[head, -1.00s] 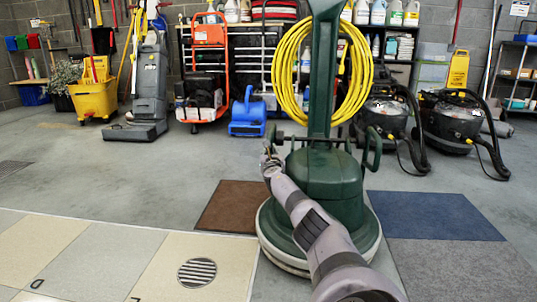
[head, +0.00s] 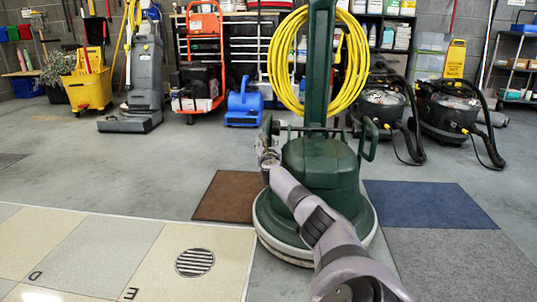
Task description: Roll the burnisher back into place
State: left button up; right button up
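The burnisher (head: 322,172) is a dark green floor machine with a round, pale-rimmed base, an upright green column and a coiled yellow cord (head: 283,62). It stands upright on the floor in the middle of the head view. My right arm reaches up from the bottom to the left side of its body. My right gripper (head: 268,140) is at the burnisher's left side handle, small and dark there; whether its fingers are closed on the handle I cannot tell. My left gripper is not in view.
A brown mat (head: 227,196) lies left of the burnisher; a blue mat (head: 425,207) and a grey mat (head: 455,262) lie right. Pale tiles with letters and a round drain (head: 195,262) are front left. Black vacuums (head: 455,112), a blue blower (head: 245,106) and a yellow bucket (head: 88,90) stand behind.

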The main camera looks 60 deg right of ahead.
jog(key=v, duration=1)
jog(key=shift+s+a, duration=0.2)
jog(key=shift+r, duration=0.1)
jog(key=shift+a, duration=0.1)
